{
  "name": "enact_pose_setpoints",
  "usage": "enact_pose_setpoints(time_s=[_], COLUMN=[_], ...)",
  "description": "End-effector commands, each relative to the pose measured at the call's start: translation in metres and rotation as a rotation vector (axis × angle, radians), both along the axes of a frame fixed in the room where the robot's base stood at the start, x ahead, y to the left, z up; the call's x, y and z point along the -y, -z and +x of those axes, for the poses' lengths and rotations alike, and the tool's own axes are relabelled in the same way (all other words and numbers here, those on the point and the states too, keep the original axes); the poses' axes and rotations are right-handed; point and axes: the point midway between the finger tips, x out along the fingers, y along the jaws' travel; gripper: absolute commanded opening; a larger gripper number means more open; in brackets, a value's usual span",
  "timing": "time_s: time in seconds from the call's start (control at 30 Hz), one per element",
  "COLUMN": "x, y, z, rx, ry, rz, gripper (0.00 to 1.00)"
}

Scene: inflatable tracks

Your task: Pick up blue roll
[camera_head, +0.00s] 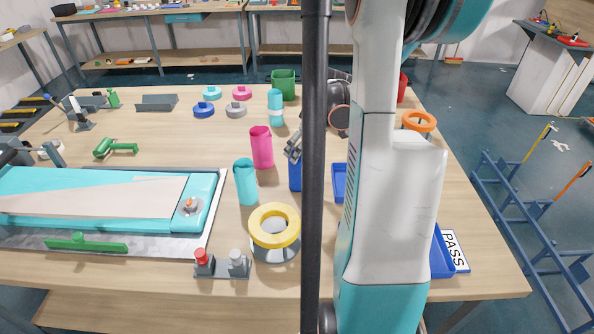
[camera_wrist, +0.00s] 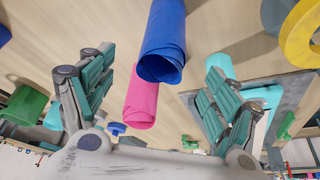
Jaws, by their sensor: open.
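The blue roll (camera_head: 295,174) stands upright on the wooden table, partly hidden behind the dark vertical post in the head view. In the wrist view the blue roll (camera_wrist: 163,45) is at the top middle, between and just beyond the fingertips. My gripper (camera_wrist: 150,85) is open and empty, with one finger on each side of the picture. In the head view my gripper (camera_head: 293,148) is mostly hidden behind the post, close to the blue roll. I cannot tell whether a finger touches it.
A pink roll (camera_head: 261,147) and a teal roll (camera_head: 245,182) stand left of the blue roll. A yellow ring (camera_head: 274,226) lies in front. A blue tray (camera_head: 340,183) is to the right. A conveyor (camera_head: 100,200) fills the left. A green container (camera_head: 284,85) stands behind.

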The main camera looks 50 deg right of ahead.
Motion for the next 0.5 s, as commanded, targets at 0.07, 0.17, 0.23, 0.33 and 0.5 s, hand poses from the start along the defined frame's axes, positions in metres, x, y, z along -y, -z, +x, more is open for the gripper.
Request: enact_pose_setpoints(time_s=[0.07, 0.17, 0.23, 0.33, 0.5], x=[0.000, 0.000, -0.001, -0.001, -0.001], y=[0.015, 0.025, 0.029, 0.032, 0.046], z=[0.005, 0.010, 0.012, 0.013, 0.019], rx=[0.000, 0.000, 0.000, 0.000, 0.001], ry=[-0.001, -0.001, -0.001, -0.001, -0.001], rz=[0.000, 0.000, 0.000, 0.000, 0.000], gripper=[0.81, 0.81, 0.81, 0.81, 0.81])
